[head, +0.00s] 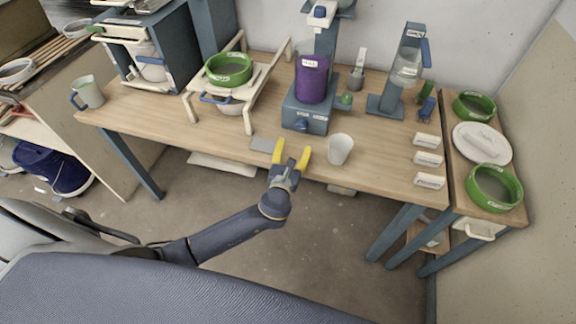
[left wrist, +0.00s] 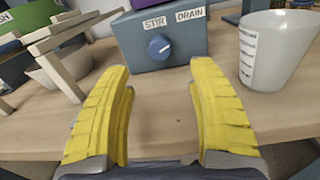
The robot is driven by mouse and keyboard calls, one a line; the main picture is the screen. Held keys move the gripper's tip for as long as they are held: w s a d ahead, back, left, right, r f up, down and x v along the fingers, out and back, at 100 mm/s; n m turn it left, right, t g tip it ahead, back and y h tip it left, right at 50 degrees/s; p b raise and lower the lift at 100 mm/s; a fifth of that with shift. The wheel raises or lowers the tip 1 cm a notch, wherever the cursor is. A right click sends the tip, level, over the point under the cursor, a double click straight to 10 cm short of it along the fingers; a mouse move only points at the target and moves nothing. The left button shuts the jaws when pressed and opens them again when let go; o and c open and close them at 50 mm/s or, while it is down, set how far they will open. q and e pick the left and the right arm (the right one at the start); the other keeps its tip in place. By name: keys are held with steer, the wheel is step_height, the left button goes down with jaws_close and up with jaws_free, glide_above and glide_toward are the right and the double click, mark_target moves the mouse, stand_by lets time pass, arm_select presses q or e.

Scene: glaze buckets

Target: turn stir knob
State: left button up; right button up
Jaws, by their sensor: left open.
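In the head view the knob (head: 301,125) sits low on the front of the mixer base (head: 318,119), under a purple bucket (head: 311,78). My left gripper (head: 291,155) is open and empty, with yellow fingers, at the table's front edge. In the left wrist view its fingers (left wrist: 162,90) point toward the knob, which shows between and beyond them, apart from them. My right gripper does not show.
A white cup (head: 340,149) stands right of the gripper, near the table edge. A wooden stand (head: 254,94) with a green sieve (head: 228,69) is to the left of the mixer. A flat grey plate (head: 265,145) lies beside the gripper. Small white labelled blocks (head: 428,159) are at the right.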

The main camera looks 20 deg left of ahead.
arm_select(q)
steer(key=s, duration=0.7)
steer(key=shift+s+d, duration=0.2)
steer(key=shift+d, duration=0.15)
stand_by(0.4)
steer(key=s+a+f+n+g, duration=0.25)
steer(key=s+f+n, duration=0.25)
steer(key=f, duration=0.8)
steer(key=s+a+f+n+g, duration=0.2)
steer(key=s+f+n+g, duration=0.25)
steer(key=f, duration=0.85)
steer(key=s+a+f+n+g, duration=0.3)
steer(key=s+f+n, duration=0.15)
steer(key=f, duration=0.75)
steer(key=s+f+n+g, duration=0.2)
steer(key=s+f+n, duration=0.4)
steer(key=s, duration=0.5)
steer(key=s+f+n+g+h, duration=0.1)
steer(key=s+f+n+g, duration=0.1)
steer(key=s+f+n, duration=0.4)
steer(key=s+f+n+g, duration=0.2)
steer(key=s+f+n, duration=0.3)
steer(key=s, duration=1.2)
steer(key=shift+f+n+g+h, duration=0.3)
steer(key=shift+f+n, duration=0.1)
steer(key=shift+n, duration=0.5)
